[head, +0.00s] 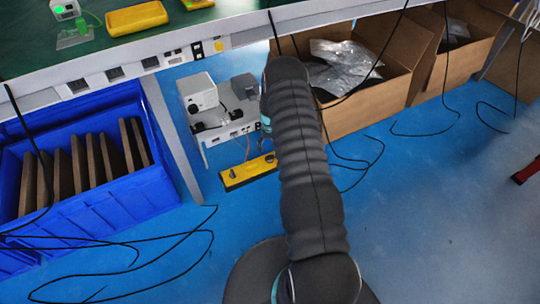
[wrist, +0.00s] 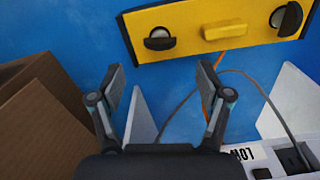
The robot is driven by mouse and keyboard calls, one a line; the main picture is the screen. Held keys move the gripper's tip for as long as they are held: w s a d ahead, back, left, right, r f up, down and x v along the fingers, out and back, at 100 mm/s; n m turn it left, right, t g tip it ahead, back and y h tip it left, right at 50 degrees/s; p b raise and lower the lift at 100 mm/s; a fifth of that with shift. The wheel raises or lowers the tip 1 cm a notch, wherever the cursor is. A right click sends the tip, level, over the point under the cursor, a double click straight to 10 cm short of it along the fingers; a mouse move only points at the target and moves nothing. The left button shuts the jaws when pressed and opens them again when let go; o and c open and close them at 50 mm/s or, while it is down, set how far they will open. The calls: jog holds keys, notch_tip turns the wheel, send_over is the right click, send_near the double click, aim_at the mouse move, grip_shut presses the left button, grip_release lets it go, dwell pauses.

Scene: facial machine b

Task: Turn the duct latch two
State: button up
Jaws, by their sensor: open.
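A yellow duct panel (wrist: 195,47) spans the top of the wrist view. It carries two round dark latches with light rims, a left latch (wrist: 160,40) and a right latch (wrist: 287,18). A raised yellow bar (wrist: 225,31) sits between them. No label shows which latch is number two. My gripper (wrist: 160,78) is open and empty. Its fingers are below the left latch in the picture and apart from the panel. In the head view the yellow panel (head: 248,173) is low beside my arm, which hides most of my gripper there.
A cardboard box (head: 365,105) stands right of my arm; a box (wrist: 35,110) fills the wrist view's left edge. A white machine (head: 199,92) stands behind the panel. A blue crate (head: 115,197) is at left. Cables (head: 150,245) lie on the blue floor, and a table (head: 220,20) hangs above.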

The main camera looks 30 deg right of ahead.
aim_at(270, 156)
notch_tip(270, 156, down, 7)
jog(key=shift+r, duration=0.1)
jog(key=shift+c, duration=0.2)
